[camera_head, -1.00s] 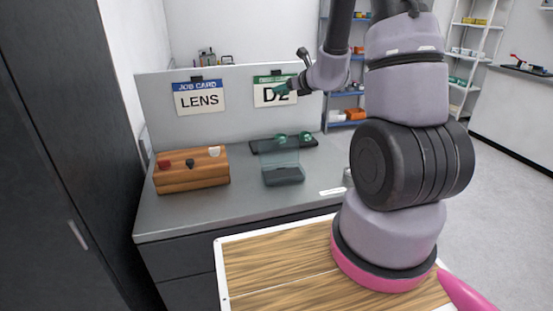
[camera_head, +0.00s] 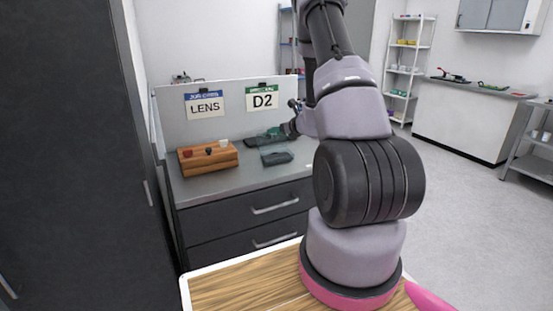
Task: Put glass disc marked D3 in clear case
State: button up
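My gripper (camera_head: 268,137) is low over the back of the grey bench, at the dark mat (camera_head: 249,143). It is small and dark there, and I cannot tell whether it is open or holds anything. Green glass discs on the mat are not clearly distinguishable from the gripper now, and no D3 mark is readable. The clear case (camera_head: 277,158) sits on the bench in front of the gripper, with a dark base; its see-through lid is hard to make out.
A wooden block (camera_head: 207,160) with red, black and white knobs stands left on the bench. Cards reading LENS (camera_head: 205,106) and D2 (camera_head: 262,97) hang on the panel behind. A tall dark cabinet (camera_head: 60,150) is close at left.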

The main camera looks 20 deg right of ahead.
jog(key=f, duration=1)
jog(key=shift+d, duration=0.25)
jog(key=shift+f, duration=0.15)
jog(key=o, duration=1.4)
jog(key=shift+c, duration=0.2)
